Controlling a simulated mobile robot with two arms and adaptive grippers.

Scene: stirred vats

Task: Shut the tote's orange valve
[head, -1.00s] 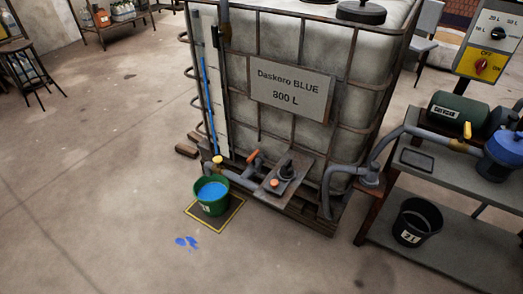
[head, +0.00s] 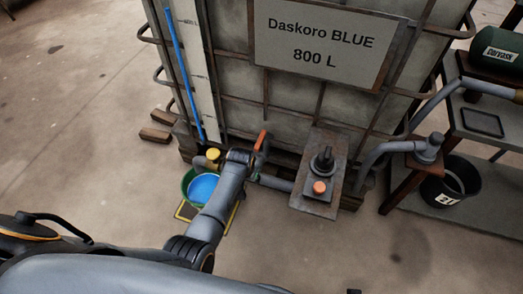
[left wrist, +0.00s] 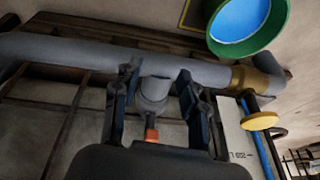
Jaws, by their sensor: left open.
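The orange valve handle (head: 261,141) stands up from the grey pipe at the foot of the Daskoro BLUE tote (head: 230,75). In the left wrist view the orange handle (left wrist: 151,134) shows between the finger bases, below the grey valve body (left wrist: 154,92). My left gripper (head: 250,160) is at the valve, its arm coming from the lower left; its fingers (left wrist: 155,78) are open, one on each side of the valve body. I cannot tell whether they touch it. My right gripper is not in view.
A green bucket (head: 185,184) of blue liquid stands under the yellow-capped outlet (head: 213,155), partly behind my left arm. A plate with an orange button and black knob (head: 320,175) is right of the valve. A black bucket (head: 456,182) sits on the shelf at right.

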